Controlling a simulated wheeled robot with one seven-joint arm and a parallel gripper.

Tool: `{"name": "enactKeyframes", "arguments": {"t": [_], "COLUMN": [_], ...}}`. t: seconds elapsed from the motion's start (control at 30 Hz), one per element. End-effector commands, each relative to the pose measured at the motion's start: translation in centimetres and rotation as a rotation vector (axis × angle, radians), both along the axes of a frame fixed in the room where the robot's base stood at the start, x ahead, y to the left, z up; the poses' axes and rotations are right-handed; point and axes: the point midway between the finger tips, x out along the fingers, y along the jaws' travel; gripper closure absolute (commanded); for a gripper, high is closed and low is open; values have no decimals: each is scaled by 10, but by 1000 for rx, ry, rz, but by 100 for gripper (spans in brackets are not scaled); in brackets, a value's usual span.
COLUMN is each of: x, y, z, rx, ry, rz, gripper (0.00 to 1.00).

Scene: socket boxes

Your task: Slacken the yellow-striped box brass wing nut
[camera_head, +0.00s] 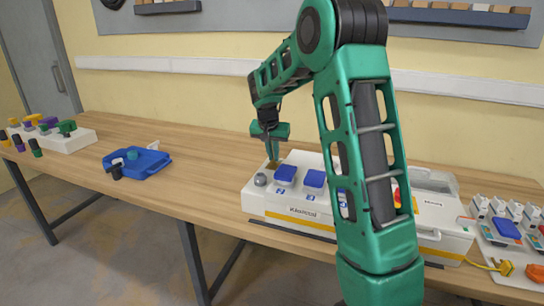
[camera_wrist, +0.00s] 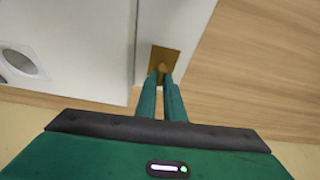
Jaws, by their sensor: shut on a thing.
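The yellow-striped box (camera_head: 290,216) is a long white box on the bench, with a yellow stripe low on its front. At its back left is the brass wing nut (camera_head: 272,166), largely hidden by my fingers. In the wrist view the brass wing nut (camera_wrist: 162,67) stands over a square brass plate (camera_wrist: 171,56) against the white box. My gripper (camera_head: 271,155) points down at that corner. In the wrist view my gripper's (camera_wrist: 164,78) two green fingers are close together, shut on the wing nut.
The box top carries blue covered sockets (camera_head: 285,173) and a grey knob (camera_head: 260,180). A blue tray (camera_head: 150,163) and a white block with coloured knobs (camera_head: 60,140) lie left. A white switch panel (camera_head: 500,232) is at right. Bare bench (camera_head: 205,165) lies left of the box.

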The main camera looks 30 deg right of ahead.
Motion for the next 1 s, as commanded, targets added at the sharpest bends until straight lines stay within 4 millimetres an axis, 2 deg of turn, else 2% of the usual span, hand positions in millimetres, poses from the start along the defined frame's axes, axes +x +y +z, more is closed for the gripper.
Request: {"name": "enactKeyframes", "arguments": {"t": [0.27, 1.0], "x": [1, 1], "y": [1, -4], "z": [2, 2], "rx": [1, -1], "ry": [-6, -8], "rz": [163, 860], "gripper": [100, 100]}}
